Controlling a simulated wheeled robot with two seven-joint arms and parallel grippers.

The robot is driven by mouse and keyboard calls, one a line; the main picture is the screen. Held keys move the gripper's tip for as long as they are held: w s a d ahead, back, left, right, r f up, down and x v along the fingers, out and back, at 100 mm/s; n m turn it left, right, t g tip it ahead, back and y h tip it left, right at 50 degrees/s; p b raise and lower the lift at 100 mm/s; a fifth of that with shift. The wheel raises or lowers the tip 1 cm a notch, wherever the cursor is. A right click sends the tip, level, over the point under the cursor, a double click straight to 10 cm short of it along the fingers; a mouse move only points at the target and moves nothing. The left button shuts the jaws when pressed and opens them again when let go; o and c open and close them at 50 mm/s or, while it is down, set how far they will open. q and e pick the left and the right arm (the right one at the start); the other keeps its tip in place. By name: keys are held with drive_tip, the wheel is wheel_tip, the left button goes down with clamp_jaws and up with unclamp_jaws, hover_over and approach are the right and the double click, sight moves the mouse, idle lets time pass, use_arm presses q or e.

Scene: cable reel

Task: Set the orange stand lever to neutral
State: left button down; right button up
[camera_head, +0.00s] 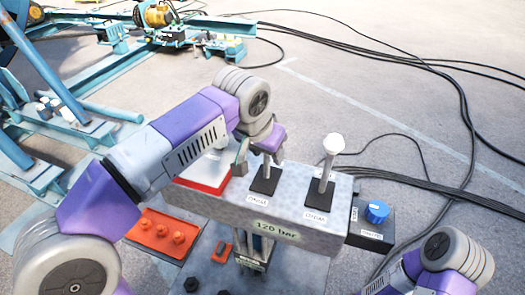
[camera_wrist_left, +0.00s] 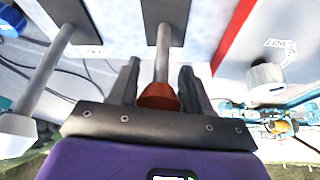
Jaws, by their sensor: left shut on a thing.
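The orange stand lever shows in the left wrist view as a metal stem with an orange-red knob (camera_wrist_left: 160,97) between the fingers. In the head view its black base plate (camera_head: 264,186) sits on the grey control box (camera_head: 290,212), and my gripper hides the knob. My left gripper (camera_head: 266,150) is shut on the lever from above; it also shows in the left wrist view (camera_wrist_left: 160,92). The lever's exact tilt is hard to tell. My right arm is partly seen at lower right, with its gripper out of view.
A white-knobbed lever (camera_head: 333,145) stands just right of the held one. A blue knob (camera_head: 377,211) is on a dark box at the right. A red-edged panel (camera_head: 205,174) and orange fittings (camera_head: 163,236) lie left. Black cables cross the floor.

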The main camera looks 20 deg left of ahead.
use_arm(q)
drive_tip(key=c, duration=0.6)
unclamp_jaws()
drive_tip(key=p+v, duration=0.2)
drive_tip(key=v, duration=0.5)
drive_tip(key=shift+s+r, duration=0.15)
drive_tip(key=shift+r, duration=0.1)
